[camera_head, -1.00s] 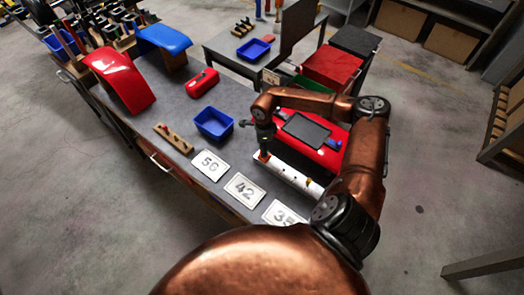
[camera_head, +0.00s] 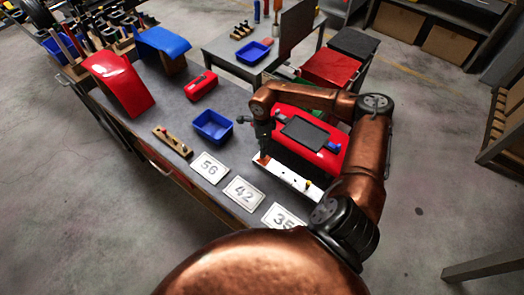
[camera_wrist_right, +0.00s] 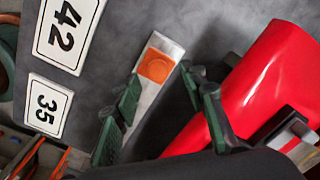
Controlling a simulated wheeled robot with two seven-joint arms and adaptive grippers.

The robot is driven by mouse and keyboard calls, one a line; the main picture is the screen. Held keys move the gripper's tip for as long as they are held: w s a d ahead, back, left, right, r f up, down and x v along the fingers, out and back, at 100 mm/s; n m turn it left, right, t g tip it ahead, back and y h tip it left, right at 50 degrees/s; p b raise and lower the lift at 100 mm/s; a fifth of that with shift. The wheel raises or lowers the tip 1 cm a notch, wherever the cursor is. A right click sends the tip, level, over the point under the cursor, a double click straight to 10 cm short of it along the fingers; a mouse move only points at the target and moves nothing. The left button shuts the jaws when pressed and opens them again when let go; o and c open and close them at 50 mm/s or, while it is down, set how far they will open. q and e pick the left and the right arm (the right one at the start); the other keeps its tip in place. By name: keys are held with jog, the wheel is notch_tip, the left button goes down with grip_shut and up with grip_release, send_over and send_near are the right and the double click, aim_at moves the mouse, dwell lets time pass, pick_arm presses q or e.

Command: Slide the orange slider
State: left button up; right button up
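The orange slider (camera_head: 262,159) sits near the far left end of a white rail (camera_head: 283,174) on the grey table. My right gripper (camera_head: 262,146) is above that end of the rail in the head view. In the wrist view my right gripper (camera_wrist_right: 162,105) is open, with its green-padded fingers apart on either side of the rail and nothing visible between them but the rail. My left gripper is out of view.
A red rounded case (camera_head: 290,126) lies close behind the rail. Number cards (camera_head: 243,192) lie in front. A blue bin (camera_head: 212,126), a wooden peg strip (camera_head: 172,141) and a small red box (camera_head: 202,86) are to the left. Red and blue curved panels stand farther back.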

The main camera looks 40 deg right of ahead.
notch_tip(320, 180, up, 8)
jog(key=shift+r, duration=0.15)
dwell(0.6)
